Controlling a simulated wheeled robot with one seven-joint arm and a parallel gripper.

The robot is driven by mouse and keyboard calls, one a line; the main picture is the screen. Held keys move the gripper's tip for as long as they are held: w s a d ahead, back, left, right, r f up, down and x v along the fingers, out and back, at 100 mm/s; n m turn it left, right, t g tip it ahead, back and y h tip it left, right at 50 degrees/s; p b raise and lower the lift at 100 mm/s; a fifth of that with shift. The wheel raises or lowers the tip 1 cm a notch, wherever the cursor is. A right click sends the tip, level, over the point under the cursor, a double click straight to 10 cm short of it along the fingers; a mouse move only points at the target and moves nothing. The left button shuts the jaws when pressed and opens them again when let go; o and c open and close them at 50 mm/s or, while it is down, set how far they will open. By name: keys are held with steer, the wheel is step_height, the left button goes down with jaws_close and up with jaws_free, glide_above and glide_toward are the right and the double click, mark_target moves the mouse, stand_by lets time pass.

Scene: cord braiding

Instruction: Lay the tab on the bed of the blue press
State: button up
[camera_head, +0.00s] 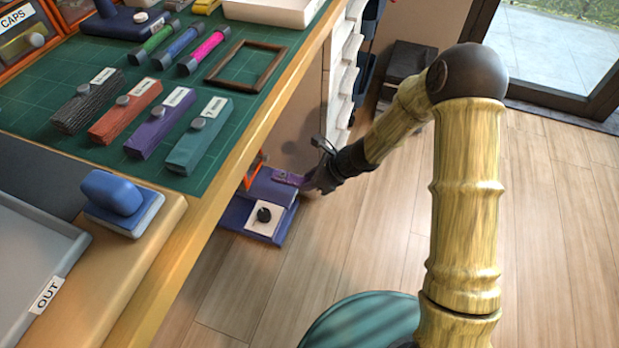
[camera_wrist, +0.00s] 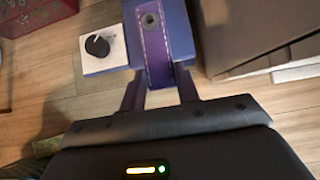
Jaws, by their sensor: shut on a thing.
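The blue press (camera_head: 238,213) sits low by the floor beside the table, with a white panel and black knob (camera_head: 264,215) at its front. The press also shows in the wrist view (camera_wrist: 181,30), its white panel and knob to the left (camera_wrist: 98,47). The purple tab (camera_wrist: 155,50) is a flat strip with a dark round fitting near its far end. My gripper (camera_wrist: 160,82) is shut on the tab's near end. The tab (camera_head: 287,178) extends over the press's blue top; I cannot tell whether it touches it.
The table's wooden edge (camera_head: 232,165) runs close above the press on the left. On the green mat (camera_head: 35,165) lie several labelled blocks, coloured tubes and a wooden frame (camera_head: 246,66). White drawers (camera_head: 342,75) stand behind. The floor (camera_head: 375,240) to the right is clear.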

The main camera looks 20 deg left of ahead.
mark_target(296, 191)
step_height(296, 191, down, 2)
steer(key=shift+f+b, duration=0.1)
steer(key=shift+b, duration=0.55)
steer(key=shift+a+f, duration=0.15)
steer(key=shift+f, duration=0.05)
steer(key=shift+w+a+f+b, duration=0.1)
steer(key=shift+a+f+b, duration=0.15)
steer(key=shift+a, duration=0.45)
steer(key=shift+w+a+f+b, duration=0.1)
steer(key=shift+a+f+b, duration=0.15)
steer(key=shift+a, duration=0.45)
steer(key=shift+a+f+b, duration=0.2)
steer(key=shift+a+f, duration=0.1)
steer(key=shift+a, duration=0.4)
steer(key=shift+f+b, duration=0.15)
steer(key=shift+b, duration=0.15)
steer(key=o, duration=0.9)
steer(key=shift+d, duration=0.1)
